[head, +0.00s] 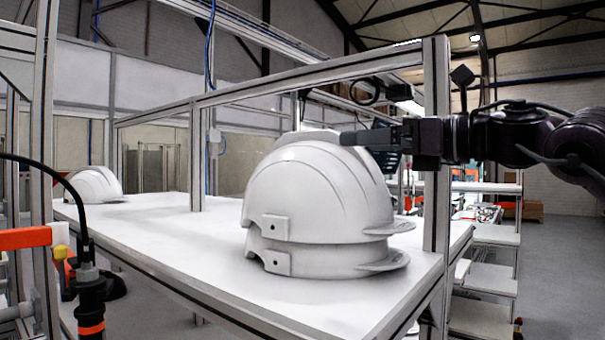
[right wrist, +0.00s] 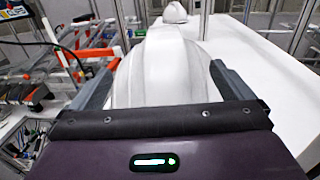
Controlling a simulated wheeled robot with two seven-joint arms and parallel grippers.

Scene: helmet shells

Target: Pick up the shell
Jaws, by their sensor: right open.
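Two white helmet shells are stacked on the white table (head: 150,222). The upper shell (head: 315,195) sits on the lower shell (head: 320,262), whose rim and brim show below it. My right gripper (head: 350,138) comes in from the right at the top of the upper shell. In the right wrist view its open fingers (right wrist: 162,85) stand on either side of the shell's white crown (right wrist: 165,65). I cannot tell whether the fingers touch the shell. My left gripper is not in view.
Another white shell (head: 94,185) stands at the far left of the table; it also shows in the right wrist view (right wrist: 175,12). A metal frame post (head: 436,150) rises at the table's right corner, close to my right arm. The table between the shells is clear.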

